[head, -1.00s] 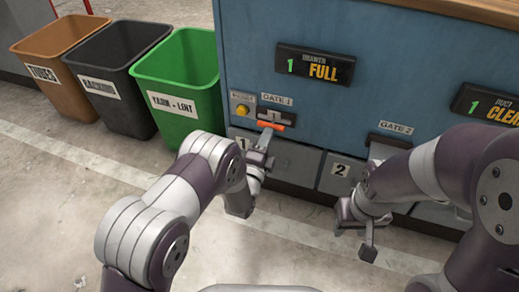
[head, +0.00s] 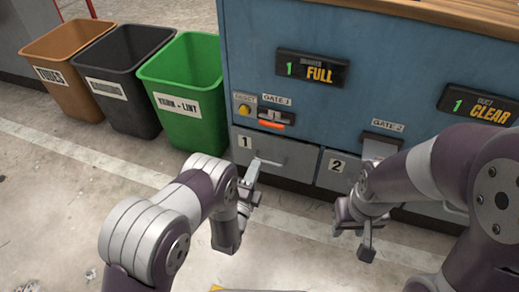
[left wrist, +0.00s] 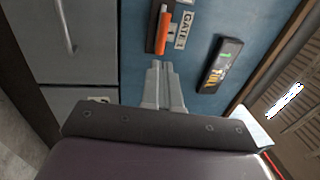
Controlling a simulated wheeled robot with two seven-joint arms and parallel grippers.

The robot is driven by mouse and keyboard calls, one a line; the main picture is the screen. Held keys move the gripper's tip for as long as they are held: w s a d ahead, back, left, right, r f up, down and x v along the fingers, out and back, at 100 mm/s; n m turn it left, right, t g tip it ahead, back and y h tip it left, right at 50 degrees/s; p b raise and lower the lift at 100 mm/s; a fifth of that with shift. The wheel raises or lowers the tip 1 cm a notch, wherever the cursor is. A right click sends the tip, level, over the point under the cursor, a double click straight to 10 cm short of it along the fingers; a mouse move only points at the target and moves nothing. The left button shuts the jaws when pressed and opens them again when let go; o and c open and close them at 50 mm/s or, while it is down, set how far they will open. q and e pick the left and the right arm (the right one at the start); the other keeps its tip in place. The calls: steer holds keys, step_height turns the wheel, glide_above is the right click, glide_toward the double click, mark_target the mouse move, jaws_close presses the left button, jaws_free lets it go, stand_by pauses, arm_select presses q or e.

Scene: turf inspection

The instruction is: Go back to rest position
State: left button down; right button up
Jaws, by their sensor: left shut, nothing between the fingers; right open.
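My left gripper (head: 252,172) is shut and empty in front of drawer 1 (head: 285,155) of the blue cabinet (head: 380,60). In the left wrist view its closed fingers (left wrist: 163,85) point at the cabinet face, below the orange gate 1 lever (left wrist: 162,28), with nothing between them. The orange lever also shows in the head view (head: 271,124), apart from the gripper. My right gripper (head: 368,238) is open and empty, low in front of drawer 2 (head: 335,168), at the right of the head view.
Brown (head: 75,80), black (head: 122,85) and green (head: 188,90) bins stand left of the cabinet. A yellow button (head: 244,111) is beside gate 1. Displays read "1 FULL" (head: 312,68) and "1 CLEAR" (head: 480,104). The floor (head: 80,190) at left is clear.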

arm_select(q)
steer(key=shift+v, duration=0.8)
